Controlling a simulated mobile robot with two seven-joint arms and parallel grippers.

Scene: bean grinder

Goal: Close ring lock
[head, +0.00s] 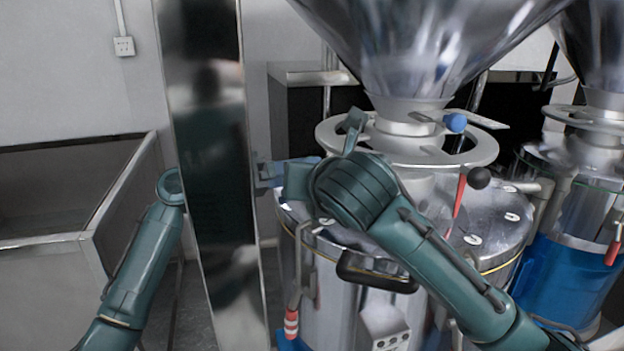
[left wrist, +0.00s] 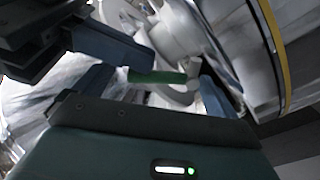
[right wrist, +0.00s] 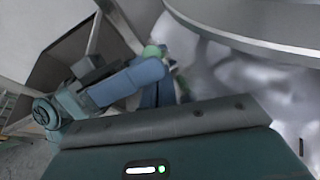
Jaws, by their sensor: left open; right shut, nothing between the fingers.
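A pale metal ring (head: 330,135) circles the neck under the steel hopper in the head view. A small green bar (left wrist: 157,77), perhaps a lock handle, lies across the opening of my left gripper (left wrist: 155,92) in the left wrist view; contact is unclear. The left gripper's blue fingers are apart. In the head view that gripper (head: 268,172) is partly hidden behind a steel column. My right gripper (head: 300,172) is shut and empty, close beside the left one, left of the hopper neck. A small green tip (right wrist: 152,51) shows in the right wrist view. The ring's lock state cannot be told.
The steel column (head: 212,190) stands before my left arm. A red lever (head: 459,200) with a black ball and a blue knob (head: 455,122) are right of the neck. A second grinder (head: 570,250) stands right; a grey bin (head: 60,270) is left.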

